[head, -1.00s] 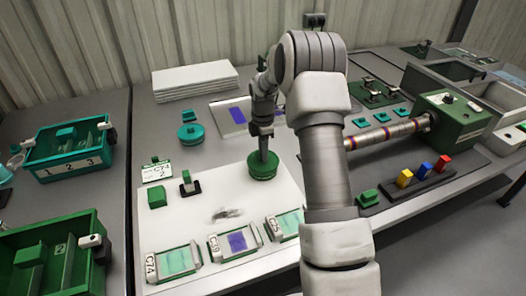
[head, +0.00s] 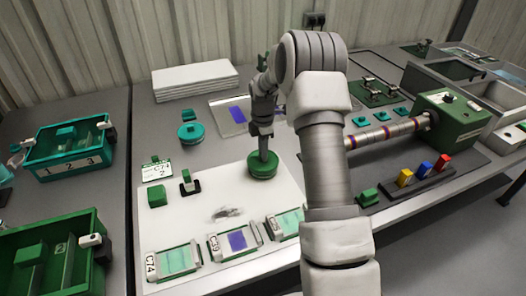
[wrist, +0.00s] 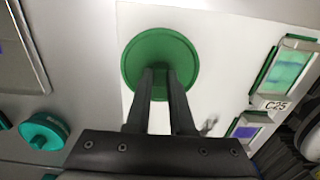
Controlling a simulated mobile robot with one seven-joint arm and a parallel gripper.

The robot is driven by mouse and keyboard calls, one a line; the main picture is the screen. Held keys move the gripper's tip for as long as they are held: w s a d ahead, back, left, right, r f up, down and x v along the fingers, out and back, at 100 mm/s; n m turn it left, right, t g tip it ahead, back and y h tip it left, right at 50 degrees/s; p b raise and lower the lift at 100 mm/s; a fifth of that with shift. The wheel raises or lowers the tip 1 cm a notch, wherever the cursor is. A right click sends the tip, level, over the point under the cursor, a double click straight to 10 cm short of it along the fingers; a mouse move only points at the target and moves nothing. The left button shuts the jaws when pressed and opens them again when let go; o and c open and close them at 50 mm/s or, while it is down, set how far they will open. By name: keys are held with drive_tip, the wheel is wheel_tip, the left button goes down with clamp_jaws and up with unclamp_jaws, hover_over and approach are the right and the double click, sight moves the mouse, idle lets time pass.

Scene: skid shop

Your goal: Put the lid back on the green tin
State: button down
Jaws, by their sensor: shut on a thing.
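The green tin (head: 263,172) stands on the white sheet in the middle of the bench. Its round green lid (wrist: 160,50) is on top and fills most of what the wrist view shows of it. My gripper (head: 263,152) points straight down over the tin. Its two fingers (wrist: 160,75) are close together at the lid's middle, shut on the lid's knob, which they mostly hide. In the head view the lid looks level on the tin, but I cannot tell whether it is fully seated.
A teal tin (head: 190,133) stands behind and left. A green block (head: 157,196), a small black stand (head: 190,183) and framed sample cards (head: 234,241) lie around the white sheet (head: 215,185). A roller machine (head: 450,118) is at right. Green and teal crates (head: 75,150) stand left.

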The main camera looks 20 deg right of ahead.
idle(0.4)
drive_tip(key=shift+c, duration=1.1)
unclamp_jaws()
drive_tip(key=shift+r, duration=0.1)
drive_tip(key=shift+r+p, duration=2.55)
drive_tip(key=shift+r, duration=0.85)
clamp_jaws()
